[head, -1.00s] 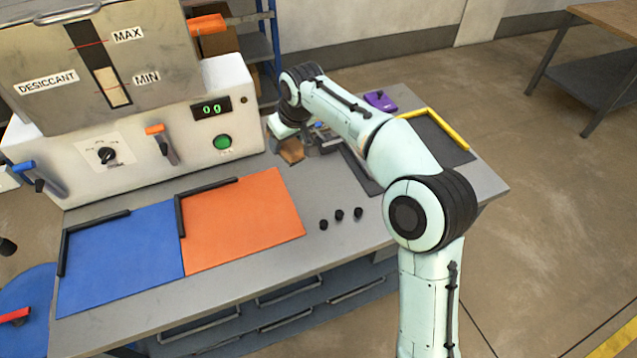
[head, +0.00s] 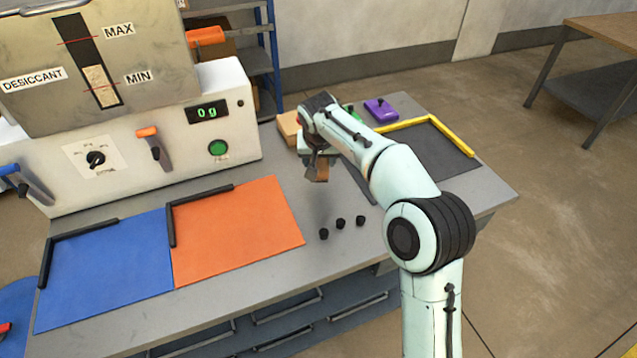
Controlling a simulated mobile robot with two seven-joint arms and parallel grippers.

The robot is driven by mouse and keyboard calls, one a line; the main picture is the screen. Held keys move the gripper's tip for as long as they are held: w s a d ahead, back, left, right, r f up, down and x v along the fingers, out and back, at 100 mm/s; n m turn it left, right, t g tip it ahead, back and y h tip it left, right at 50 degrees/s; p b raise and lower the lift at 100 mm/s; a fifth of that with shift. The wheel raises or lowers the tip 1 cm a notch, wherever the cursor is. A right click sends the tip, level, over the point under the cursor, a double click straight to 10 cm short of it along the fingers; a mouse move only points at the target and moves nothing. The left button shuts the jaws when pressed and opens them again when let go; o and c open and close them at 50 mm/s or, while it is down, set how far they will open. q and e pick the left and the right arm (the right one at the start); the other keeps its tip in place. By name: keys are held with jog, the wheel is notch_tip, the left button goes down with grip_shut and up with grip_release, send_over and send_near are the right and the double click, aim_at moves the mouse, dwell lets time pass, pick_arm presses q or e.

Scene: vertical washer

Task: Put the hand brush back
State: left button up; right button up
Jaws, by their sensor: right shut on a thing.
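My right gripper (head: 316,164) is over the middle of the workbench, pointing down. It is shut on a small brown piece that looks like part of the hand brush (head: 318,174). Most of that piece is hidden by the gripper, so its full shape cannot be told. It appears held above the grey bench top, with a soft shadow below it. My left gripper is not in view.
An orange mat (head: 235,230) and a blue mat (head: 105,268) lie left. Black knobs (head: 341,224) stand in front. A tan block (head: 289,124), a purple item (head: 381,109) and a dark mat with yellow edging (head: 430,148) are behind. The desiccant machine (head: 130,140) stands back left.

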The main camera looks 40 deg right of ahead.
jog(key=shift+f+b, duration=0.6)
jog(key=shift+f, duration=2.9)
jog(key=shift+f, duration=0.15)
jog(key=o, duration=0.9)
jog(key=shift+o, duration=0.2)
jog(key=shift+r, duration=0.3)
jog(key=p+v, duration=0.1)
jog(key=v, duration=1.1)
jog(key=shift+f, duration=0.1)
jog(key=shift+s+f, duration=0.1)
